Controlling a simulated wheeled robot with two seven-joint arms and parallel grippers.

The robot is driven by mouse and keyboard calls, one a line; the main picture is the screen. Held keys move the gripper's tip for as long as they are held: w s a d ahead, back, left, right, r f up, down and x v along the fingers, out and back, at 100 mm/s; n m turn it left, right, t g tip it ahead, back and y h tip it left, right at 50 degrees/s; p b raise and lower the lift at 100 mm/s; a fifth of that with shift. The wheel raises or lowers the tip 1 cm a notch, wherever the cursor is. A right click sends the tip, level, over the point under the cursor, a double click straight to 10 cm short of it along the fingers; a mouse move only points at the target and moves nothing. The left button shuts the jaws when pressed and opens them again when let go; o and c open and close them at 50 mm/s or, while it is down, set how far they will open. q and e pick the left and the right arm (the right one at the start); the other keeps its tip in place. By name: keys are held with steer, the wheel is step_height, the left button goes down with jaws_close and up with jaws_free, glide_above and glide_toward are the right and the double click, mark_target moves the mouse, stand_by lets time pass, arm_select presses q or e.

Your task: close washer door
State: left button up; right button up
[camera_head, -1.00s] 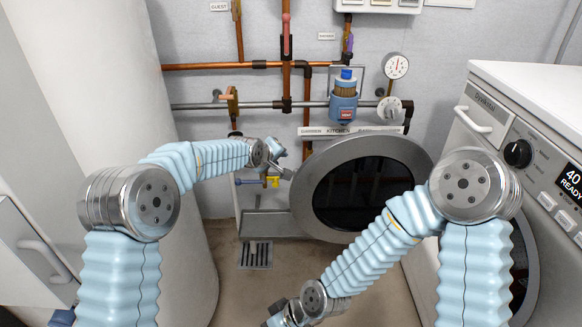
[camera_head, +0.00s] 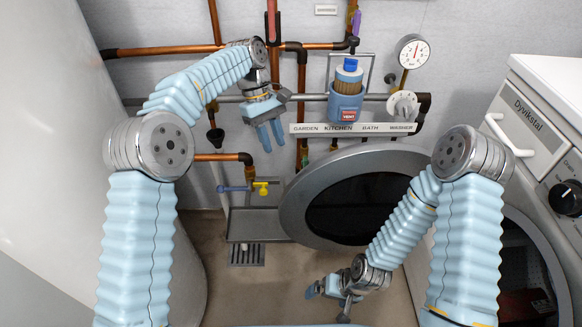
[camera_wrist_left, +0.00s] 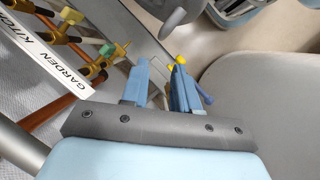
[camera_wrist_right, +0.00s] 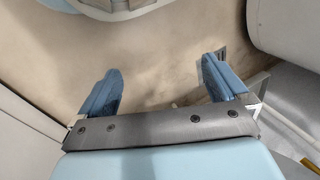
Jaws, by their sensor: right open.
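The washer door (camera_head: 293,205), a large grey ring with dark glass, stands open to the left of the white washer (camera_head: 535,120). The washer's round opening (camera_head: 525,265) shows at the right edge, partly hidden by my right arm. My left gripper (camera_head: 271,146) is up and left of the door, before the pipes, fingers down with a narrow empty gap; they also show in the left wrist view (camera_wrist_left: 162,66). My right gripper (camera_head: 327,304) is low over the floor, below the door, open and empty; its spread fingers show in the right wrist view (camera_wrist_right: 162,77).
Copper pipes, a labelled bar (camera_head: 350,129), a blue vent canister (camera_head: 346,103) and a gauge (camera_head: 412,52) are on the back wall. A yellow-handled tap (camera_head: 260,188) is above a grey basin (camera_head: 255,225). A floor drain (camera_head: 246,255) lies below. The floor between the white bodies is clear.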

arm_select(q)
steer(key=b+x, duration=0.1)
steer(key=x, duration=0.5)
steer(key=b+x, duration=0.1)
steer(key=x, duration=0.6)
steer(key=shift+s+f, duration=0.2)
steer(key=shift+s, duration=0.1)
arm_select(e)
steer(key=shift+w+d+f, duration=0.1)
steer(key=shift+d+f, duration=0.2)
steer(key=shift+f, duration=0.3)
steer(key=shift+w+d+f, duration=0.1)
steer(key=shift+d+f, duration=0.15)
steer(key=shift+f, duration=0.35)
arm_select(q)
jaws_close()
